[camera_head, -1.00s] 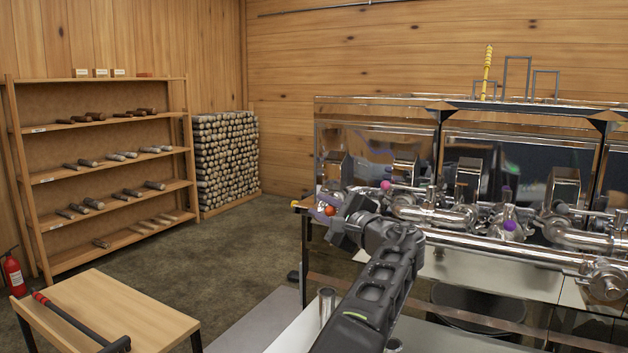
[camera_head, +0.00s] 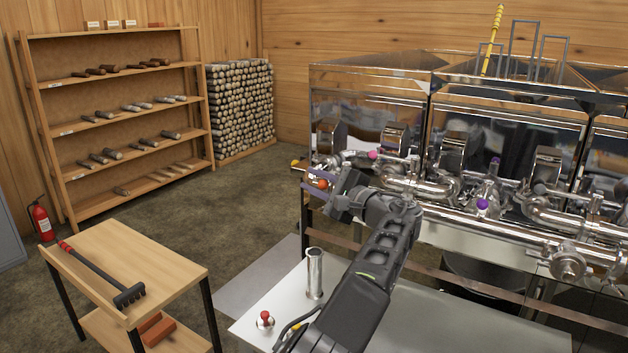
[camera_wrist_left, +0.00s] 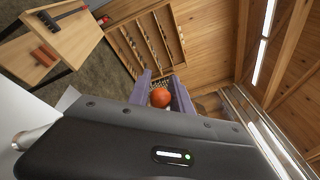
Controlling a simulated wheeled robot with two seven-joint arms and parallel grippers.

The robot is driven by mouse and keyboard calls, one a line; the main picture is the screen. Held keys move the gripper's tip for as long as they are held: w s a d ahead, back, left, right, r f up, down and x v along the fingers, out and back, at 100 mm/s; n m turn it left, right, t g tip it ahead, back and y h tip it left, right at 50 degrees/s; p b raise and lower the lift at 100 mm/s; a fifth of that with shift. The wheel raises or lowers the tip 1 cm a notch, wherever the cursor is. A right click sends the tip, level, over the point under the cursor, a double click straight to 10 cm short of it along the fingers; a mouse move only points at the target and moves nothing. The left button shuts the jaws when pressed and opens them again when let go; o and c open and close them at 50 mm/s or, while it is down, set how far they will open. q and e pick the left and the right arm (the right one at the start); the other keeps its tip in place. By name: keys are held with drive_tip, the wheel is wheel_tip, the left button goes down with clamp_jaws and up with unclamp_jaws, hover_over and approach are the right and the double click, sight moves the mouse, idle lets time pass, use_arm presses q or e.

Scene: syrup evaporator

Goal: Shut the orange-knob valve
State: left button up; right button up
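The orange knob (camera_head: 322,184) is a small ball at the left end of the evaporator's front pipework. My left gripper (camera_head: 318,180) reaches it from the right, its purple fingers beside the knob. In the left wrist view the orange knob (camera_wrist_left: 160,97) lies between the two spread purple fingers of my left gripper (camera_wrist_left: 162,84). Whether the fingers press on it cannot be told. The valve body and stem under the knob are mostly hidden. My right gripper is not in view.
The metal evaporator (camera_head: 375,108) stands behind, with a magenta knob (camera_head: 373,155) and a purple knob (camera_head: 482,204) further right. A white table (camera_head: 440,318) with a metal cylinder (camera_head: 315,275) lies in front. A wooden table (camera_head: 150,262) stands at left, with open floor beyond.

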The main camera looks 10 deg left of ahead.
sight(327, 187)
use_arm(q)
drive_tip(key=o, duration=0.3)
drive_tip(key=shift+w+d, duration=0.1)
drive_tip(key=shift+o, duration=0.2)
drive_tip(key=b+v, duration=0.2)
drive_tip(key=v, duration=0.4)
drive_tip(key=shift+s+d+f, duration=0.1)
drive_tip(key=shift+s+d, duration=0.5)
drive_tip(key=shift+d, duration=0.1)
